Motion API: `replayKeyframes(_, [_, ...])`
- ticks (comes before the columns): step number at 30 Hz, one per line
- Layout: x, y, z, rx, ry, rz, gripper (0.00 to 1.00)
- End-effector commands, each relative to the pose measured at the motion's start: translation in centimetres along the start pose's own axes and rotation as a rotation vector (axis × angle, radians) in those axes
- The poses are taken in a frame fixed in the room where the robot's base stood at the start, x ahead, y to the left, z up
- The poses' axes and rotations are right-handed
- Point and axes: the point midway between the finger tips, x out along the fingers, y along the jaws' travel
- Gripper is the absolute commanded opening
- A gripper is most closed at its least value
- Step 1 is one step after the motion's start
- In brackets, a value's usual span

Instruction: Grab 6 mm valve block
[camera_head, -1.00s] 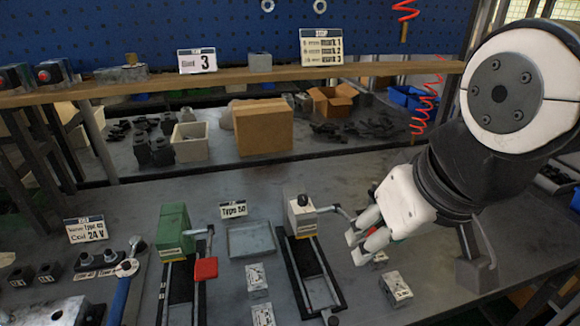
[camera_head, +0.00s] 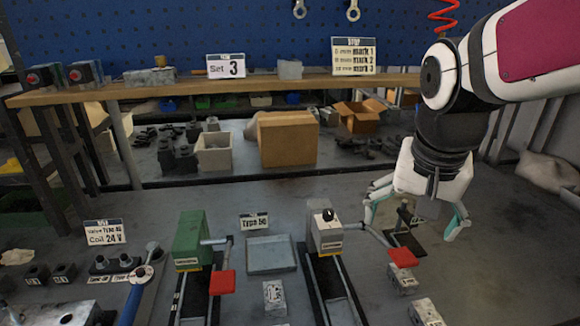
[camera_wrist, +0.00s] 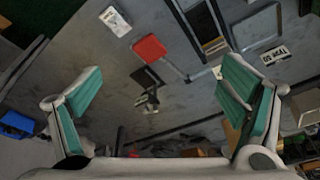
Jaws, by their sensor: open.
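Small grey metal blocks with white labels lie on the table. One block (camera_head: 274,297) lies front centre; two more, a farther block (camera_head: 402,279) and a nearer block (camera_head: 426,312), lie at the right. I cannot read which is 6 mm. My gripper (camera_head: 414,215) is open and empty, fingers pointing down, above the right part of the table and behind the right-hand blocks. In the wrist view, the open fingers (camera_wrist: 165,95) frame bare table and a small dark stand (camera_wrist: 148,95). A labelled block (camera_wrist: 115,20) shows at the top, outside the fingers.
A grey fixture (camera_head: 326,232) with a red-ended lever (camera_head: 403,257) stands left of my gripper. A green fixture (camera_head: 188,240) and a shallow grey tray (camera_head: 271,255) stand farther left. A wooden shelf (camera_head: 290,82) with a mark sign (camera_head: 354,56) runs behind.

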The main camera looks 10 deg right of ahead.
Motion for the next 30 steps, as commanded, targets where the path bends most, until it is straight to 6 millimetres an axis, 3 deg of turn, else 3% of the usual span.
replayKeyframes(1, [2.1,0.0,-1.6,0.077,-0.025,0.021,0.90])
replayKeyframes(9, [11.6,1.5,-8.5,0.512,-0.127,0.105,0.90])
replayKeyframes(15, [18.4,3.5,-11.9,0.795,-0.191,0.147,0.90])
replayKeyframes(18, [20.6,4.3,-12.7,0.887,-0.212,0.159,0.90])
replayKeyframes(22, [22.0,4.8,-13.2,0.948,-0.225,0.166,0.90])
replayKeyframes(26, [23.3,5.0,-13.0,0.960,-0.227,0.169,0.90])
replayKeyframes(30, [25.7,5.0,-12.2,0.957,-0.230,0.170,0.90])
